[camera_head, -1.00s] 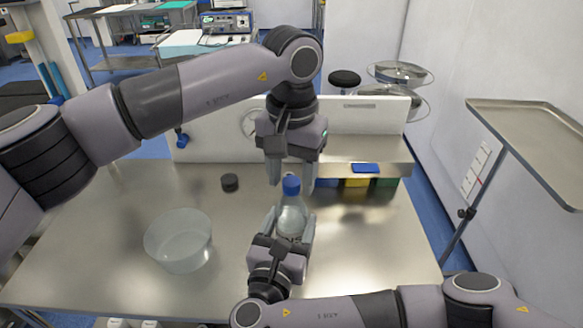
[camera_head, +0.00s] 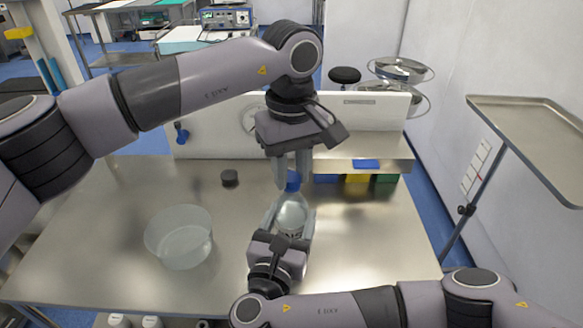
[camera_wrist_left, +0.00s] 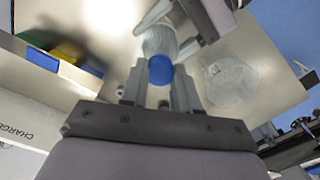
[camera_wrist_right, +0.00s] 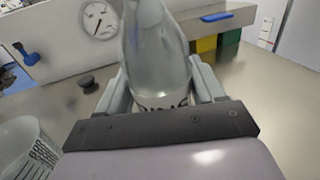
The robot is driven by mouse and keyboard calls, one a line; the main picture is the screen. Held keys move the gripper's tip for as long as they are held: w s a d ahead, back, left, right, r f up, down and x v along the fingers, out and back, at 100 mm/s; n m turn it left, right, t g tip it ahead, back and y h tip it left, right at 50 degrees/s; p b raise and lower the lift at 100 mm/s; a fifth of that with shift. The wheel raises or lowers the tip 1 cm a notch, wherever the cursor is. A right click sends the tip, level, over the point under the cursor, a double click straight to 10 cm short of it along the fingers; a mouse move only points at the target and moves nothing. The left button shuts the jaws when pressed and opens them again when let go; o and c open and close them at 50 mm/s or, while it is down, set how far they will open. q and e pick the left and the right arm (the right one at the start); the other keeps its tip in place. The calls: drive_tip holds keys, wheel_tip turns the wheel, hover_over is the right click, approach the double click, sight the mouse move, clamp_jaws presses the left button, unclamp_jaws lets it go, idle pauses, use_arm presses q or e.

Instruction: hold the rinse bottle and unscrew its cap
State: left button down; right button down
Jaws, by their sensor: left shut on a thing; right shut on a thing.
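The rinse bottle (camera_head: 291,215) is clear with a dark-lettered label and stands upright near the middle of the table. Its body also shows in the right wrist view (camera_wrist_right: 155,60). My right gripper (camera_head: 290,222) is shut on the bottle's body from the front, one finger on each side. The blue cap (camera_head: 293,181) tops the bottle and shows in the left wrist view (camera_wrist_left: 161,70). My left gripper (camera_head: 293,180) points down from above and is shut on the cap. The bottle's neck is partly hidden by the fingers.
A raised shelf (camera_head: 365,150) at the back has blue, yellow and green bins (camera_head: 356,178) beneath. The table's right side is clear.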

use_arm(q)
drive_tip(key=n, duration=0.4)
drive_tip(key=shift+n, duration=0.4)
use_arm(e)
drive_tip(key=shift+f, duration=0.1)
use_arm(q)
drive_tip(key=n, duration=0.2)
drive_tip(key=shift+n, duration=0.4)
drive_tip(key=n, duration=1.3)
drive_tip(key=shift+n, duration=0.3)
drive_tip(key=n, duration=0.6)
drive_tip(key=shift+r, duration=0.1)
drive_tip(key=n, duration=0.4)
drive_tip(key=shift+n, duration=0.4)
drive_tip(key=n, duration=1.2)
drive_tip(key=shift+n, duration=0.4)
drive_tip(key=shift+r, duration=0.2)
drive_tip(key=shift+r, duration=0.9)
